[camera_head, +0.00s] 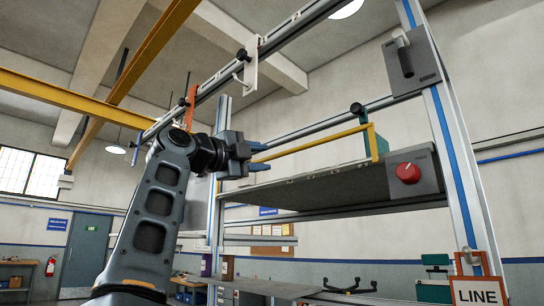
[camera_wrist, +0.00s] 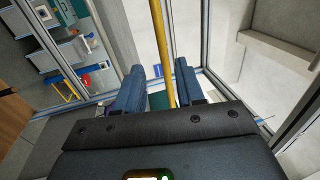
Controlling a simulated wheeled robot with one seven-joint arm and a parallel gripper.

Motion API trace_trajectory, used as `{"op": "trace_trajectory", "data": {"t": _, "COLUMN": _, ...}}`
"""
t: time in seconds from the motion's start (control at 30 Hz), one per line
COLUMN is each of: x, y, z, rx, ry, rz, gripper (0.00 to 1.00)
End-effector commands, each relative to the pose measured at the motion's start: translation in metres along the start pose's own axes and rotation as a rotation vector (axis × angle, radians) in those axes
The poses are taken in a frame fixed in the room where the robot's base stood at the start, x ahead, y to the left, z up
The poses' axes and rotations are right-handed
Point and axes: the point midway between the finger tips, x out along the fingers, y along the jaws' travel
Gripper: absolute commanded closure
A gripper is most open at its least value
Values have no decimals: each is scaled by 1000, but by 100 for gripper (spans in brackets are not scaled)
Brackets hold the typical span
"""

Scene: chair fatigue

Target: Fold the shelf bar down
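The shelf bar (camera_head: 315,143) is a thin yellow rail along the front of a dark shelf (camera_head: 320,188). It stands raised above the shelf surface, with a short yellow upright at its right end. My gripper (camera_head: 262,157) is at the bar's left end, its two blue fingers one above the other. In the wrist view the yellow bar (camera_wrist: 160,45) runs between the fingers of my gripper (camera_wrist: 160,85), with a visible gap on each side. The fingers are open. The bar's near end is hidden behind the gripper body.
A metal frame with a blue-striped post (camera_head: 455,150) stands at the right, carrying a red knob (camera_head: 408,173) and a grey lever plate (camera_head: 410,60). An upper rail (camera_head: 270,45) crosses above my arm. An orange sign (camera_head: 478,290) is at lower right.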

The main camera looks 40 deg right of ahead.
Motion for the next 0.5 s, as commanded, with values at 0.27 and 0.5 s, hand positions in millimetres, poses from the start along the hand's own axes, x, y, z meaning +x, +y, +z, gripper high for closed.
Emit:
{"op": "trace_trajectory", "data": {"t": 0.27, "x": 24, "y": -7, "z": -2, "rx": 6, "ry": -2, "rz": 15, "gripper": 62}}
{"op": "trace_trajectory", "data": {"t": 0.5, "x": 60, "y": -7, "z": -2, "rx": 6, "ry": -2, "rz": 14, "gripper": 62}}
